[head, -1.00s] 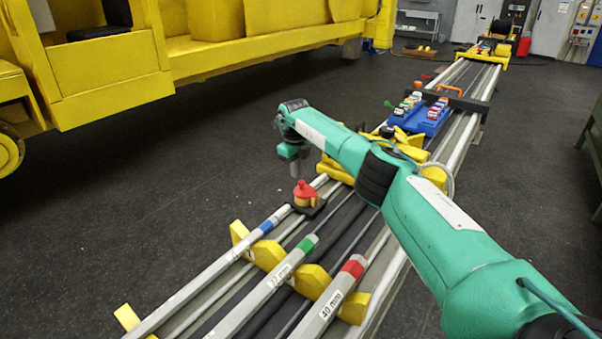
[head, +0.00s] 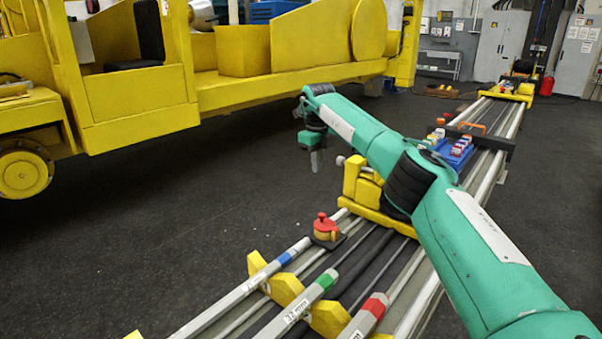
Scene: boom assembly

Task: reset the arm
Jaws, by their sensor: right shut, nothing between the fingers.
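My right arm (head: 420,185) is green with black joints and reaches in from the lower right over the rail assembly (head: 340,262). My right gripper (head: 317,161) points down at the arm's far end. It is shut and empty, in the air above and beyond the red-topped yellow knob (head: 325,226), apart from it. My left arm and gripper are not in view. Three grey bars with blue (head: 286,258), green (head: 326,280) and red (head: 375,304) bands lie on yellow supports (head: 288,290). My right arm hides part of the rails.
A yellow vehicle (head: 300,48) stands at the back left. A yellow clamp block (head: 362,186) sits beside my forearm on the rails. A blue tray (head: 453,153) with small items is farther along. Dark floor (head: 150,220) is clear on the left.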

